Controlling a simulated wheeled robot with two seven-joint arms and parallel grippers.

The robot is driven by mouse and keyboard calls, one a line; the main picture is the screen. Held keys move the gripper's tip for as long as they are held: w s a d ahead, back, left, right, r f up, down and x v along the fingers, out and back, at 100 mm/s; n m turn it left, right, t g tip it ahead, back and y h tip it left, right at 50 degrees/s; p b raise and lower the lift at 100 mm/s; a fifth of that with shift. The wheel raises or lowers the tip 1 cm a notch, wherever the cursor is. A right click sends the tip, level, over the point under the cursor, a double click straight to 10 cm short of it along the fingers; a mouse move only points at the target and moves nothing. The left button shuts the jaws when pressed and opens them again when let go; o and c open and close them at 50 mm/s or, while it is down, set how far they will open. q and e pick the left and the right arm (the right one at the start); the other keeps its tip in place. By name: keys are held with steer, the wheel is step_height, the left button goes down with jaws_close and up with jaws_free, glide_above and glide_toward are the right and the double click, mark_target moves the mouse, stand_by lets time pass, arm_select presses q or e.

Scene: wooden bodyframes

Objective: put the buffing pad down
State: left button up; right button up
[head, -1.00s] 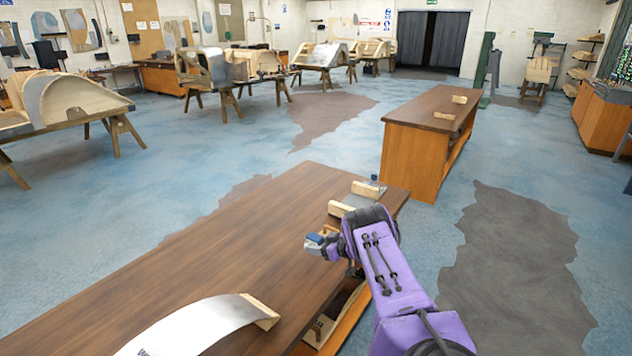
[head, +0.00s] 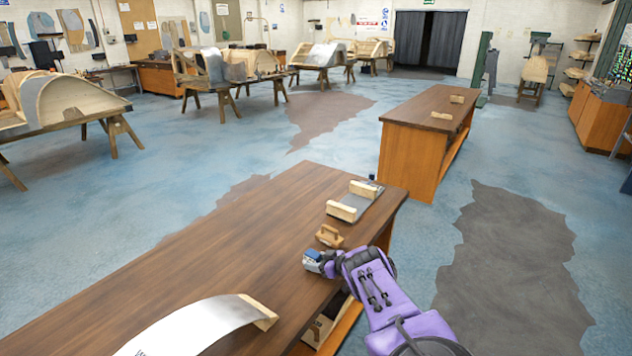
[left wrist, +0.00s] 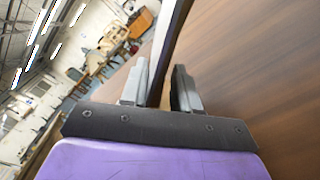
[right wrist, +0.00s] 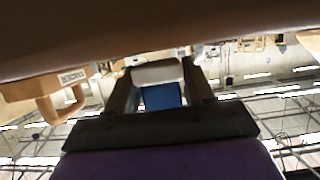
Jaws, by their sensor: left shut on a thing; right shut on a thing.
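The buffing pad (head: 313,260), a small blue and white block, is in my right gripper (head: 322,262) near the right edge of the near bench. In the right wrist view its blue and pale faces (right wrist: 160,96) show between the two fingers of the shut gripper (right wrist: 158,90). I cannot tell whether the pad touches the bench top. In the left wrist view my left gripper (left wrist: 160,85) is shut on a thin upright sheet (left wrist: 166,55). The left gripper is out of the head view. A curved metal panel (head: 195,328) stands at the bench's front.
A wooden hand tool with a handle (head: 329,236) lies just beyond the pad; it also shows in the right wrist view (right wrist: 60,93). Behind it is a grey plate with two wooden blocks (head: 358,203). The near bench (head: 230,245) is clear on its left. A second bench (head: 420,115) stands beyond.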

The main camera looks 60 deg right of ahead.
steer(key=shift+f, duration=0.4)
steer(key=o, duration=1)
steer(key=shift+o, duration=0.2)
steer(key=shift+r, duration=0.6)
steer(key=v, duration=1.2)
steer(key=o, duration=0.3)
